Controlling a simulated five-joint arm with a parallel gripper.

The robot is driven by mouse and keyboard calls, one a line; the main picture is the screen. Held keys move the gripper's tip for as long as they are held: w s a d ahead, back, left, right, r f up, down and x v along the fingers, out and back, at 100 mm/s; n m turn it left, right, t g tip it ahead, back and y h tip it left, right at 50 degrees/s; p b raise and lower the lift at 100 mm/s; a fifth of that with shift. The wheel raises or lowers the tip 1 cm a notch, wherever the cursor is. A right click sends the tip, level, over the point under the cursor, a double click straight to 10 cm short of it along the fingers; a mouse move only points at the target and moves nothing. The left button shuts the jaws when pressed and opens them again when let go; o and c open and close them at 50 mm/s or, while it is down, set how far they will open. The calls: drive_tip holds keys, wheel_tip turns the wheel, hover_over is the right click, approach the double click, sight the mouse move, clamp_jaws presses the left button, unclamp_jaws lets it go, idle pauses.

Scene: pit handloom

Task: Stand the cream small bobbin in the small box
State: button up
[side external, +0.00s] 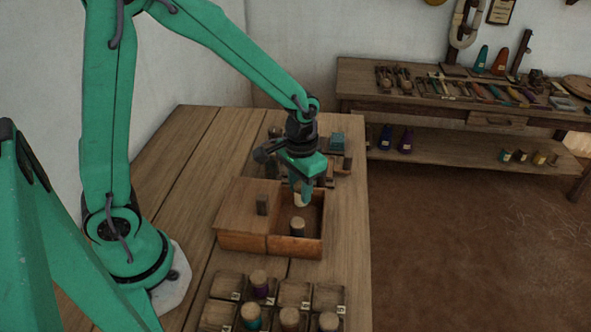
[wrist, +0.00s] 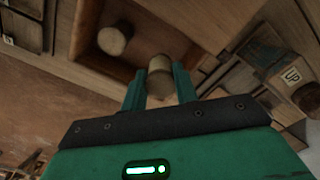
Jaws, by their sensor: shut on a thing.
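My gripper (side external: 303,190) is shut on a cream small bobbin (side external: 300,199), whose end shows below the fingers. In the wrist view the bobbin (wrist: 160,66) sits between the two green fingers (wrist: 159,88). The small wooden box (side external: 294,248) stands on the table below. Its right compartment is open, and the held bobbin is over the back part of it. I cannot tell exactly how high it is. Another pale-topped bobbin (side external: 298,227) stands inside the open compartment, and it also shows in the wrist view (wrist: 113,40).
The box's left part has a flat wooden cover (side external: 240,205) with an upright dark knob (side external: 262,204). A compartmented tray (side external: 274,303) with several bobbins lies in front. Blocks (side external: 337,142) stand behind the box, and a block marked UP (wrist: 292,76) shows in the wrist view.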

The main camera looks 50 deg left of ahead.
sight(300, 200)
drive_tip(key=shift+f, duration=0.15)
drive_tip(key=shift+f, duration=1.85)
drive_tip(key=shift+f, duration=0.1)
drive_tip(key=o, duration=0.9)
drive_tip(key=shift+o, duration=0.2)
wheel_tip(300, 200, up, 12)
drive_tip(key=shift+r, duration=0.1)
drive_tip(key=shift+s+r, duration=0.1)
